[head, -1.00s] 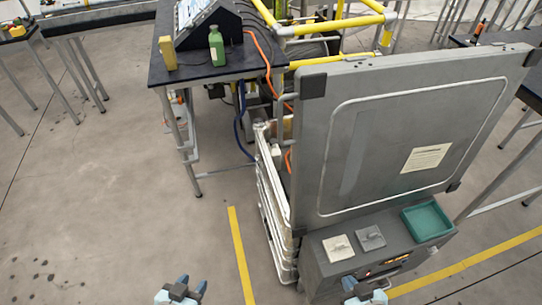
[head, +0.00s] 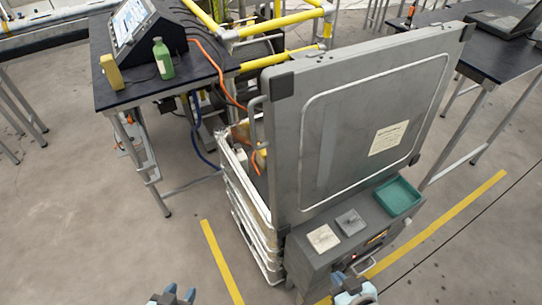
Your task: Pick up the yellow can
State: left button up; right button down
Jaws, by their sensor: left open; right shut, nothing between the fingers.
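A small upright yellow object (head: 111,72), which looks like the yellow can, stands on the dark table (head: 118,99) at the upper left, near its front left corner. A green bottle (head: 163,59) stands to its right. My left gripper (head: 179,295) is open and empty at the bottom edge, far from the yellow object and partly cut off. My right gripper (head: 353,287) is shut and empty at the bottom, in front of the grey machine.
A grey machine (head: 325,233) with a large raised panel (head: 350,140) fills the centre right. A teal tray (head: 397,196) sits on it. Yellow pipes (head: 270,28) rise behind. The floor at left is clear.

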aim_at(261, 155)
jog(key=j+z, duration=0.2)
jog(key=i+j+z, duration=0.15)
jog(key=j, duration=0.6)
jog(key=j+z, duration=0.15)
jog(key=j, duration=0.6)
jog(key=i+j+z, duration=0.2)
jog(key=i+j, duration=0.2)
jog(key=j, duration=0.25)
jog(key=i+j+z, duration=0.15)
jog(key=j, duration=0.2)
jog(key=i+j+z, duration=0.1)
jog(key=i, duration=0.35)
jog(key=i+j+z, duration=0.15)
jog(key=i+j, duration=0.15)
jog(key=i, duration=0.1)
